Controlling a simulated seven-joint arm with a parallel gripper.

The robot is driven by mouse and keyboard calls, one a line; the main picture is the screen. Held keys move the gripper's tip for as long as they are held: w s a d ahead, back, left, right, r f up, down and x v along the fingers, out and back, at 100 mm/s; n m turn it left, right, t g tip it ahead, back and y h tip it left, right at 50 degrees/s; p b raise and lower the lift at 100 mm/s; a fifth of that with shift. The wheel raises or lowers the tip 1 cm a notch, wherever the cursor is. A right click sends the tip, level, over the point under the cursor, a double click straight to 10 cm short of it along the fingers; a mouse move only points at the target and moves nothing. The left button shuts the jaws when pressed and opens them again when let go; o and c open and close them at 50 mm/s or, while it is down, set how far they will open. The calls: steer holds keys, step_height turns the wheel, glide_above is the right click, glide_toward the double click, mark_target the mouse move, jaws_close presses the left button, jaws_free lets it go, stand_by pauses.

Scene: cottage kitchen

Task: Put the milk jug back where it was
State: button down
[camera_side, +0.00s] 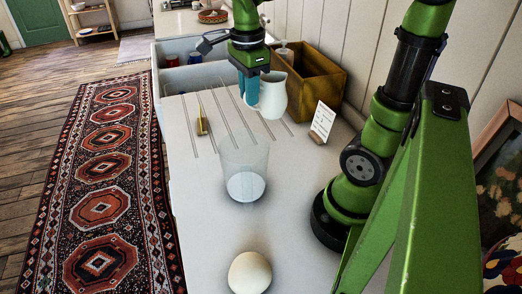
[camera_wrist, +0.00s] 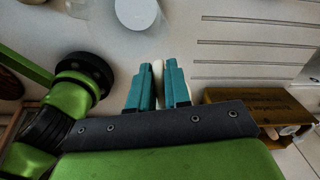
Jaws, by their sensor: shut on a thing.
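The white milk jug (camera_side: 272,97) is upright over the grooved part of the counter in the side view. My gripper (camera_side: 248,98) is on its left side, with teal fingers pointing down, shut on the jug at its handle side. In the wrist view my gripper (camera_wrist: 158,85) has a pale strip of the jug (camera_wrist: 158,68) between its fingers; most of the jug is hidden there. I cannot tell whether the jug's base touches the counter. A clear glass (camera_side: 244,160) with white milk in its bottom stands nearer the side camera.
A wooden box (camera_side: 318,75) stands against the wall behind the jug. A small card (camera_side: 322,122) is to the jug's right. A sink (camera_side: 178,78) is at the far left. A pale round object (camera_side: 250,273) is in front.

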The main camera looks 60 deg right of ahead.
mark_target(278, 81)
steer(key=s+d, duration=0.1)
steer(key=d, duration=0.1)
steer(key=s+d+m, duration=0.1)
steer(key=d, duration=0.1)
steer(key=s+d+m, duration=0.1)
steer(key=d, duration=0.1)
steer(key=shift+s+d, duration=0.4)
step_height(278, 81, down, 11)
steer(key=shift+w+d+f, duration=0.95)
steer(key=shift+w+d, duration=0.2)
steer(key=shift+w, duration=1.25)
steer(key=shift+w+d+f, duration=1)
steer(key=shift+w+d, duration=0.2)
steer(key=shift+w, duration=1.25)
steer(key=shift+w+d+f, duration=0.95)
steer(key=shift+w+d, duration=0.2)
steer(key=shift+w, duration=1.25)
steer(key=shift+f, duration=0.1)
steer(key=c, duration=1.1)
jaws_free()
steer(key=shift+f, duration=0.1)
